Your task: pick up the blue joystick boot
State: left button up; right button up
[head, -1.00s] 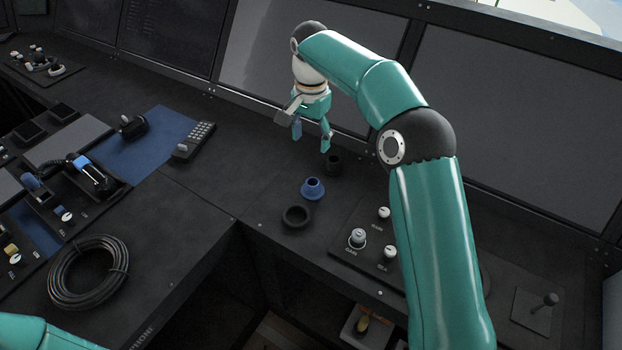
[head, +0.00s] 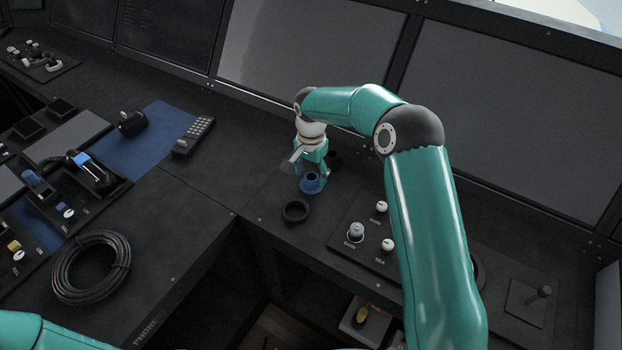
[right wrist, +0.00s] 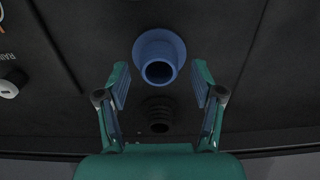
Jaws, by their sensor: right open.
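The blue joystick boot (head: 311,184) stands on the dark console, a flanged ring with a raised collar. In the right wrist view the boot (right wrist: 159,57) lies just beyond and between the fingertips. My right gripper (head: 312,172) is open, low over the console at the boot, partly hiding it. In the right wrist view the open gripper (right wrist: 160,80) has a finger on either side, with nothing held between them. My left gripper is out of view; only part of my left arm shows at the lower left.
A black ribbed boot (right wrist: 158,113) stands close beside the blue one, nearer the gripper's palm. A black ring (head: 296,211) lies in front. A knob panel (head: 365,232) is to the right. Screens (head: 305,45) rise behind. A coiled cable (head: 90,268) lies at left.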

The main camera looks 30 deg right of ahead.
jog(key=shift+f, duration=0.9)
jog(key=shift+c, duration=0.3)
jog(key=c, duration=1.2)
jog(key=shift+o, duration=0.2)
jog(key=shift+r, duration=0.1)
